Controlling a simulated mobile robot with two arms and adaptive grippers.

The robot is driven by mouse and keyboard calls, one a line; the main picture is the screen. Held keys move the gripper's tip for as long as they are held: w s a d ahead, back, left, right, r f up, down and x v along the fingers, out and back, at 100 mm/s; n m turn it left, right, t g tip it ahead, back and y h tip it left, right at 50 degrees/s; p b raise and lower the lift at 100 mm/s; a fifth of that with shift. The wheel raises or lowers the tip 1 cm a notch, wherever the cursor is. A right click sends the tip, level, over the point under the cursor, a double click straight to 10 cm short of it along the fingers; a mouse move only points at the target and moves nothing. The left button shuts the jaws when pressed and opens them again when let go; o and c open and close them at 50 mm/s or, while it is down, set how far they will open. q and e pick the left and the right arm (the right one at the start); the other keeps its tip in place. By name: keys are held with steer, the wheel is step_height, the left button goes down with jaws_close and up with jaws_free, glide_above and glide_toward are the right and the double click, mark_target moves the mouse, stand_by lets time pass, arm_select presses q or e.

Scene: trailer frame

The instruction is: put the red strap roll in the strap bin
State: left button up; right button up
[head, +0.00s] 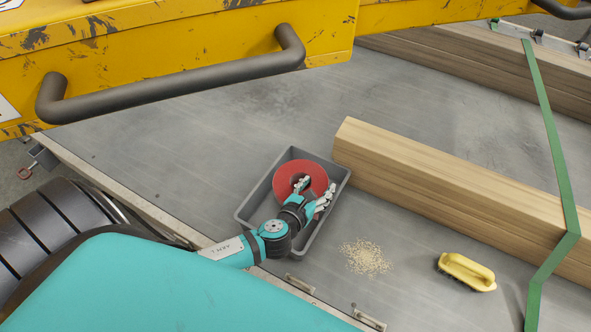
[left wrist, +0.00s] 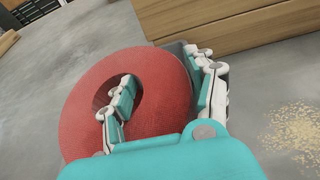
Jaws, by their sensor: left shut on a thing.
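The red strap roll (head: 288,176) is a thick red ring with a hole in the middle. In the head view it shows inside the outline of the grey strap bin (head: 257,205); I cannot tell whether it touches the bin floor. My left gripper (head: 311,189) is shut on the roll's ring wall, with one finger in the hole and one outside. In the left wrist view the roll (left wrist: 85,119) fills the middle, between the fingers (left wrist: 168,92), and hides most of the bin. My right gripper is not in view.
Stacked timber (head: 440,183) lies just right of the bin, with a green strap (head: 559,170) over it. Sawdust (head: 366,257) and a yellow-handled brush (head: 467,271) lie on the trailer deck (head: 200,130). A yellow machine with a dark handle (head: 180,83) stands behind.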

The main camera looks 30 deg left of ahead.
mark_target(320, 171)
arm_select(q)
steer(key=w+p, duration=0.1)
steer(key=w+a+p, duration=0.1)
steer(key=w, duration=0.1)
steer(key=w+p, duration=0.1)
steer(key=w, duration=0.1)
steer(key=shift+w+a+r+p, duration=0.15)
steer(key=shift+a+r+p, duration=0.1)
steer(key=shift+a+p, duration=0.15)
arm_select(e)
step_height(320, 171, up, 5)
arm_select(q)
step_height(320, 171, down, 7)
steer(key=b, duration=0.3)
steer(key=shift+w+a+r, duration=0.1)
steer(key=shift+w+r, duration=0.05)
steer(key=shift+r, duration=0.05)
step_height(320, 171, down, 3)
steer(key=shift+f+b, duration=0.1)
steer(key=shift+b, duration=1.1)
steer(key=shift+f, duration=0.4)
steer(key=shift+r, duration=0.1)
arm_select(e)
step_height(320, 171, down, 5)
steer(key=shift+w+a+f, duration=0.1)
arm_select(q)
steer(key=o, duration=1.2)
